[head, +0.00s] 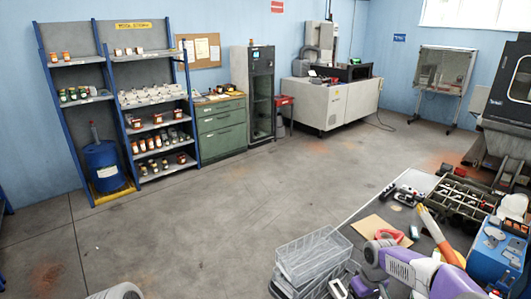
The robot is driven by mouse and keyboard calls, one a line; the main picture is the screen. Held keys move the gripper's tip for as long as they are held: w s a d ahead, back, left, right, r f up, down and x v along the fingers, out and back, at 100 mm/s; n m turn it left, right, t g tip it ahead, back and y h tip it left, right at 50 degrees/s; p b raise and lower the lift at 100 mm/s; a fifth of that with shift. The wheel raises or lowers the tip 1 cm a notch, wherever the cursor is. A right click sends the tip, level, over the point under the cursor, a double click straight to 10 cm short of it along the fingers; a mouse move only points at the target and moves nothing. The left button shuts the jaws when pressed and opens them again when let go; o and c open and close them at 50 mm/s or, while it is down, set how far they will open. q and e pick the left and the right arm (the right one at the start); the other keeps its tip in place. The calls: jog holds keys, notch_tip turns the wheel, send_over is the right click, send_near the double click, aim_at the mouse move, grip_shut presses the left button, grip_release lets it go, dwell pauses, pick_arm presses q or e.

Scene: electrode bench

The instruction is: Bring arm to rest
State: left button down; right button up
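A rounded pale grey part at the bottom edge, left of centre, looks like a piece of my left arm. A purple and white rounded body (392,256) is at the lower right, over the bench corner.
The bench (368,198) at the lower right holds a dark tray (462,197), a blue box (494,254) and loose tools. Wire baskets (312,258) stand at its left. Blue-framed shelves (72,60) and a green cabinet (221,128) line the wall. The middle floor is clear.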

jog(key=w+a+f+y+b, duration=0.15)
jog(key=a+f, duration=0.35)
jog(key=f, duration=0.5)
pick_arm(q)
notch_tip(320, 180, down, 10)
jog(key=w+b, duration=0.2)
jog(key=b, duration=0.5)
jog(key=shift+b, duration=0.3)
pick_arm(e)
jog(key=s+a+f+m, duration=0.2)
jog(key=s+a+f, duration=0.2)
jog(key=s+f, duration=0.3)
jog(key=s+a+f+m+y, duration=0.1)
jog(key=s+a+f+m, duration=0.1)
jog(key=s+a+f, duration=0.3)
jog(key=s+a+f+m+y, duration=0.1)
jog(key=s+a+f, duration=0.3)
jog(key=s+f, duration=0.5)
jog(key=shift+s+a+f+m, duration=0.2)
jog(key=shift+s+f+m, duration=0.15)
jog(key=shift+f+m, duration=0.5)
